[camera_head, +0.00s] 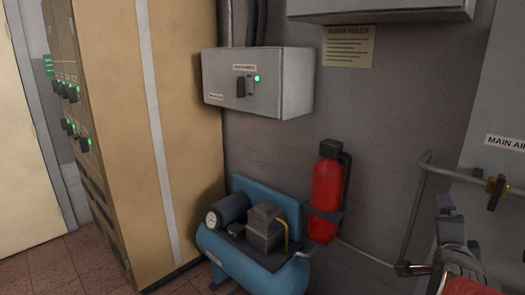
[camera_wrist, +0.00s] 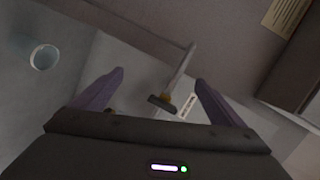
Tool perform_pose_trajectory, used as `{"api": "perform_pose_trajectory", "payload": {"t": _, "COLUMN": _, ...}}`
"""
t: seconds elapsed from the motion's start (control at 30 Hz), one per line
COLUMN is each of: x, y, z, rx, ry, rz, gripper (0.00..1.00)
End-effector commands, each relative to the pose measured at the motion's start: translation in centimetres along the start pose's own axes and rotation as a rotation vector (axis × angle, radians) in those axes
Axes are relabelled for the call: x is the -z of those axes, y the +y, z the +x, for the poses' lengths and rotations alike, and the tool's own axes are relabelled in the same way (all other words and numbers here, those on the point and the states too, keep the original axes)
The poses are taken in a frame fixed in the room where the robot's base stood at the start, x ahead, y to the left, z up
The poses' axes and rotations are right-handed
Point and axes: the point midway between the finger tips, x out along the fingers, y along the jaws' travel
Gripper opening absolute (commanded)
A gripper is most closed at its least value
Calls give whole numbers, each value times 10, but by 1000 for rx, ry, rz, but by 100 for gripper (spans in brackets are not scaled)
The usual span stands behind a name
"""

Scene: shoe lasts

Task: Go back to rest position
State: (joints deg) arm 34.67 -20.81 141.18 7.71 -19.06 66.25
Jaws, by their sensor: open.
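My gripper (camera_wrist: 159,77) shows in the wrist view with its two purple fingers spread apart and nothing between the tips. Beyond the fingers, a grey pipe (camera_wrist: 182,70) carries a dark valve handle (camera_wrist: 162,103), with a white label (camera_wrist: 187,106) beside it. How far the fingers are from the valve is hard to tell. In the head view, the valve handle (camera_head: 495,193) sits on a pipe at the right, below a "MAIN AIR" label (camera_head: 506,143).
A blue compressor (camera_head: 240,262) stands on the floor beside a red extinguisher (camera_head: 327,195) on the wall. A grey switch box (camera_head: 258,82) with a green light hangs above. A tall tan cabinet (camera_head: 180,130) stands at left. A round opening (camera_wrist: 43,57) shows in the wrist view.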

Motion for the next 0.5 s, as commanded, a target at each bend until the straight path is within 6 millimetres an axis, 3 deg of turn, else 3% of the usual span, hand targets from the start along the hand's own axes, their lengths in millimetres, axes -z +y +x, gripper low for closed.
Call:
{"api": "perform_pose_trajectory", "payload": {"t": 0.03, "x": -21, "y": 0, "z": -7, "rx": -21, "ry": -54, "rz": -66, "gripper": 93}}
{"api": "perform_pose_trajectory", "payload": {"t": 0.2, "x": -80, "y": 11, "z": -37, "rx": -100, "ry": -234, "rz": -318, "gripper": 93}}
{"api": "perform_pose_trajectory", "payload": {"t": 0.5, "x": -159, "y": 40, "z": -113, "rx": -159, "ry": -567, "rz": -790, "gripper": 93}}
